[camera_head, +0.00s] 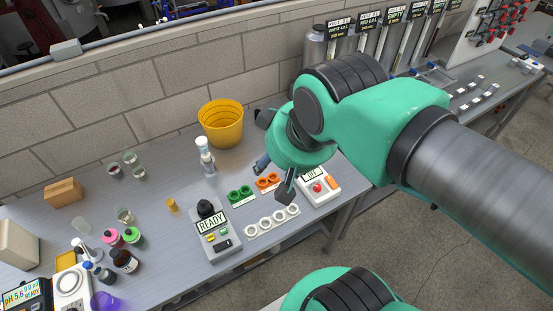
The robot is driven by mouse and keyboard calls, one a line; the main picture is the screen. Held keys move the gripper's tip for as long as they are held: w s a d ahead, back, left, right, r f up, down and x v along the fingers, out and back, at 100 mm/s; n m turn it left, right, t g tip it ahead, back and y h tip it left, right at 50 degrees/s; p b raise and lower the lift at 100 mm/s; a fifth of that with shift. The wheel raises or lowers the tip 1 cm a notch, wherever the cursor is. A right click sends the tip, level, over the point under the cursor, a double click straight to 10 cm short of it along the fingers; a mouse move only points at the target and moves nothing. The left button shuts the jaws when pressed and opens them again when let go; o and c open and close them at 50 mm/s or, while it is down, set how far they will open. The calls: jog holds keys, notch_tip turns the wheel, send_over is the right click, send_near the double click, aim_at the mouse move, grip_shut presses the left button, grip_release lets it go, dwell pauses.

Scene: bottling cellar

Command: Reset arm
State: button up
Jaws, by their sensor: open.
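My gripper (274,177) hangs from my green and black arm, over the right part of the grey table. Its fingers are dark and spread apart, with nothing seen between them. Part of the gripper is hidden behind my own green wrist. Below it, on the table, are a pair of orange ring holders and a white box with a red button (317,187).
On the table (160,245), a yellow bucket (221,128) stands at the back. A grey device labelled READY (212,232) and a white ring rack (272,222) stand in front. Bottles, glasses and a brown box (64,192) occupy the left. A brick wall runs behind.

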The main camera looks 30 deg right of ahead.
notch_tip(320, 180, down, 2)
jog(key=shift+f+b, duration=0.1)
jog(key=shift+b, duration=0.9)
